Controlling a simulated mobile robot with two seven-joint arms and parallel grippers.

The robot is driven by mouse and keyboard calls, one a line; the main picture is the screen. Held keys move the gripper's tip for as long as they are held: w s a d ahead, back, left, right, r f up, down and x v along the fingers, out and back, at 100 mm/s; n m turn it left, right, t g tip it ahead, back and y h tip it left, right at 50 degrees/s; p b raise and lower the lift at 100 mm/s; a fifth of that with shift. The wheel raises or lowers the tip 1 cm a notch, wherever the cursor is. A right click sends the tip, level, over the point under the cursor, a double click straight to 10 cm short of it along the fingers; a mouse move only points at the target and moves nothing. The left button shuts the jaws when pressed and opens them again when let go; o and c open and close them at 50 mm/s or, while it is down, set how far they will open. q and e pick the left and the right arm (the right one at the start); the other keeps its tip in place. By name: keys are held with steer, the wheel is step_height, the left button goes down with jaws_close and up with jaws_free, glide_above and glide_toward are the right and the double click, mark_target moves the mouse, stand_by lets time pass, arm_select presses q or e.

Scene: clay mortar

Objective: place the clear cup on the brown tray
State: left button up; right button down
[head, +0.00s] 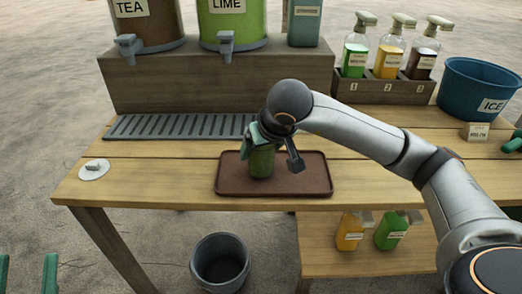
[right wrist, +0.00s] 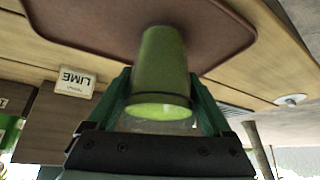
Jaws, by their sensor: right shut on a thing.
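The clear cup (head: 261,162), filled with green liquid, is upright over the middle of the brown tray (head: 310,178). My right gripper (head: 262,140) is shut on the cup near its upper part. The right wrist view shows the cup (right wrist: 162,75) between the green fingers, its base against or just above the tray (right wrist: 90,22); I cannot tell if it touches. My left gripper (head: 27,272) is at the bottom left corner, its two green fingers apart and empty, away from the table.
A grey drip grate (head: 165,127) lies behind the tray, below the tea (head: 150,30) and lime (head: 232,22) dispensers. A bottle rack (head: 385,90) and a blue ice bucket (head: 470,92) stand at right. A white disc (head: 94,170) lies at left. A bin (head: 220,262) stands on the ground.

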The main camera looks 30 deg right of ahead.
arm_select(q)
steer(key=shift+s+r+h, duration=0.25)
steer(key=shift+r+h, duration=0.05)
arm_select(e)
steer(key=shift+f, duration=0.1)
steer(key=shift+c, duration=0.8)
jaws_free()
arm_select(q)
steer(key=shift+s+r+m, duration=0.1)
steer(key=shift+r+m, duration=0.05)
steer(key=shift+m, duration=0.15)
arm_select(e)
steer(key=shift+o, duration=0.8)
arm_select(q)
steer(key=shift+r, duration=0.1)
